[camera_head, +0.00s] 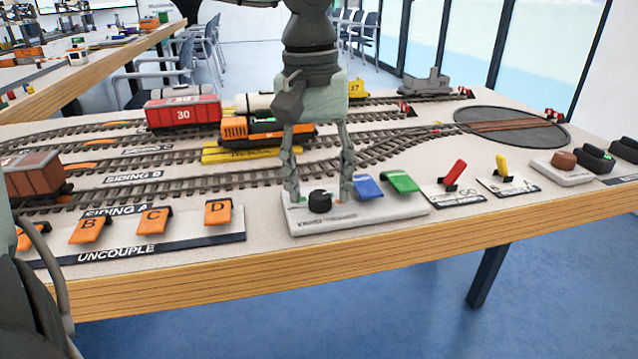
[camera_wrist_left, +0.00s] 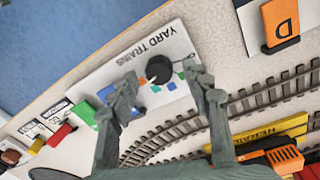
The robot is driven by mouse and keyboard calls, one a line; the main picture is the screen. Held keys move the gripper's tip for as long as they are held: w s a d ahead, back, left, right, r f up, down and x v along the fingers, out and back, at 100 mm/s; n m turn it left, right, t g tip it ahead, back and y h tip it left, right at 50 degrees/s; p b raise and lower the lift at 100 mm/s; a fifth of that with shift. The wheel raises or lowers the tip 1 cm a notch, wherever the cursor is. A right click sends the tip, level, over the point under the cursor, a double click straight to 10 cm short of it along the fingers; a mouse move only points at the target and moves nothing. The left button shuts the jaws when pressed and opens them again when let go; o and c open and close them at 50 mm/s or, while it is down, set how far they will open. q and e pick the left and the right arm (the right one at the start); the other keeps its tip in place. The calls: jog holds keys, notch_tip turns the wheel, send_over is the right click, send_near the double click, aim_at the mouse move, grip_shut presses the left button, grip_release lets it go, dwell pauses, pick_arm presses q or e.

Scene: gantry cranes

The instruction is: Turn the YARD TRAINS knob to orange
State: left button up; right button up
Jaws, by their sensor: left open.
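The YARD TRAINS knob (camera_head: 320,201) is round and black, on a white panel (camera_head: 380,222) at the table's front edge. The wrist view shows the knob (camera_wrist_left: 159,69) with the YARD TRAINS lettering beside it. Small orange, green and blue marks lie around its rim. An orange mark shows at its lower left; I cannot tell clearly where the knob points. My left gripper (camera_head: 320,188) points down, open, with one finger on each side of the knob. In the wrist view the fingers (camera_wrist_left: 163,80) stand apart with the knob between them. My right gripper is not in view.
Blue (camera_head: 368,187) and green (camera_head: 402,181) levers stand right of the knob on the same panel. Red (camera_head: 455,173) and yellow (camera_head: 502,166) levers are farther right. Orange uncouple levers (camera_head: 218,212) are to the left. Tracks with an orange locomotive (camera_head: 262,131) lie behind.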

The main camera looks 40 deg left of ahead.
aim_at(314, 193)
pick_arm(q)
notch_tip(314, 193, up, 12)
jog(key=shift+s+a+f, duration=0.2)
jog(key=shift+a+f, duration=0.05)
dwell(0.6)
